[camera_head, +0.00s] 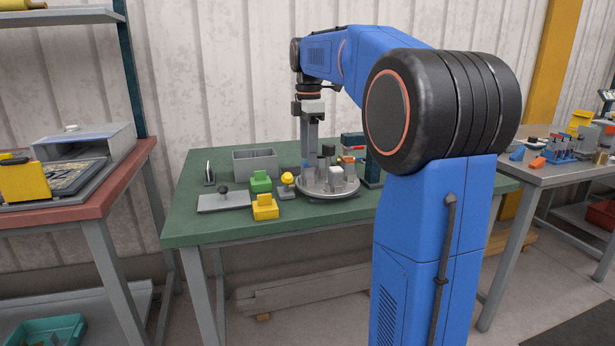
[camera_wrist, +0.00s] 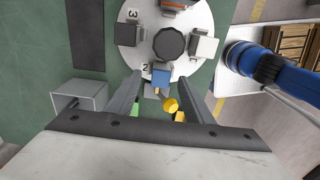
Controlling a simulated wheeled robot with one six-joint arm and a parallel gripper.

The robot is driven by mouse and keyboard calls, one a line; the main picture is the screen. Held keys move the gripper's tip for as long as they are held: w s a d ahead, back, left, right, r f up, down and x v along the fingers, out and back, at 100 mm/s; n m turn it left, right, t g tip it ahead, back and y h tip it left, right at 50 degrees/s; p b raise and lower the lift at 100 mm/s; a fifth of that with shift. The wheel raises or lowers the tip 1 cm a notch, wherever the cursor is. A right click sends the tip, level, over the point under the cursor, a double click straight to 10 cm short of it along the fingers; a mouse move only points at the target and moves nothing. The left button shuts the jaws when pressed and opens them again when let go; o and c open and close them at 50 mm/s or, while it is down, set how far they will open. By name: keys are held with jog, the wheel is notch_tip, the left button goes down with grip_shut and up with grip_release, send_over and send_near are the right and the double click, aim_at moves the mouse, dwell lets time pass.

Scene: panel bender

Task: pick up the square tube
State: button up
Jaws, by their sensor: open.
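A round grey turntable (camera_head: 327,194) stands on the green bench; its pale disc (camera_wrist: 186,15) shows numbers 3 and 2 in the wrist view. It carries several pieces around a black central knob (camera_wrist: 169,43): a blue-topped block (camera_wrist: 161,76) by number 2, a white block (camera_wrist: 204,47) at right and a grey one (camera_wrist: 132,35) at left. I cannot tell for sure which is the square tube. My gripper (camera_head: 310,157) points down over the turntable. In the wrist view its open fingers (camera_wrist: 160,80) lie either side of the blue-topped block, with nothing visibly held.
A grey bin (camera_head: 256,163), a green block (camera_head: 261,182), a yellow block (camera_head: 265,207) and a flat grey plate with a black knob (camera_head: 224,202) are left of the turntable. A dark post (camera_head: 372,172) stands close on its right. The bench's front left is clear.

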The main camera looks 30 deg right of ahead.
aim_at(308, 174)
jog(key=shift+a+f, duration=0.2)
jog(key=shift+f, duration=1.75)
grip_shut()
jog(key=shift+r, duration=0.15)
